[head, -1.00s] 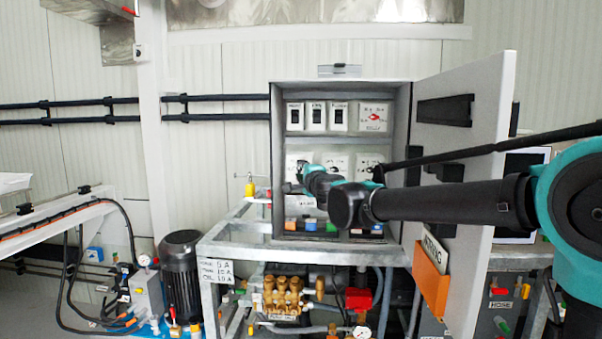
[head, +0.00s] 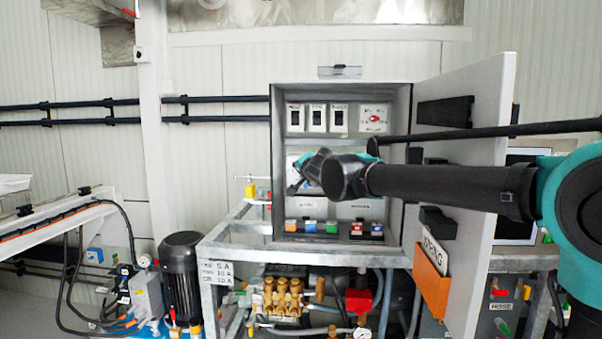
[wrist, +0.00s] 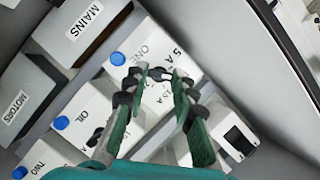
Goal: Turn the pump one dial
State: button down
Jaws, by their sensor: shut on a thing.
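The pump one box is a white panel (wrist: 185,60) marked ONE, with a blue spot and amp labels around its dial. The dial (wrist: 161,73) is small and dark and sits between my fingertips in the wrist view. My gripper (wrist: 161,75) is shut on it, one finger on each side. The exact pointer angle is partly hidden by the fingertips. In the head view my gripper (head: 299,180) is inside the open cabinet (head: 274,150) at the left of the middle row. My arm hides most of that row there.
The cabinet door (head: 480,130) stands open at the right, behind my arm. A red main switch (head: 374,119) is at the top right. A metal frame (head: 235,250) stands below.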

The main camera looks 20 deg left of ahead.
jog(key=shift+s+a+r+n+h, duration=0.15)
jog(key=shift+n+h, duration=0.7)
jog(key=shift+n, duration=0.55)
jog(key=shift+w+a+n+h, duration=0.1)
jog(key=shift+n+h, duration=0.75)
jog(key=shift+n, duration=0.55)
jog(key=c, duration=1.2)
grip_release()
jog(key=v, duration=1.2)
jog(key=shift+a+r, duration=0.1)
jog(key=shift+r, duration=0.05)
jog(key=shift+s, duration=0.1)
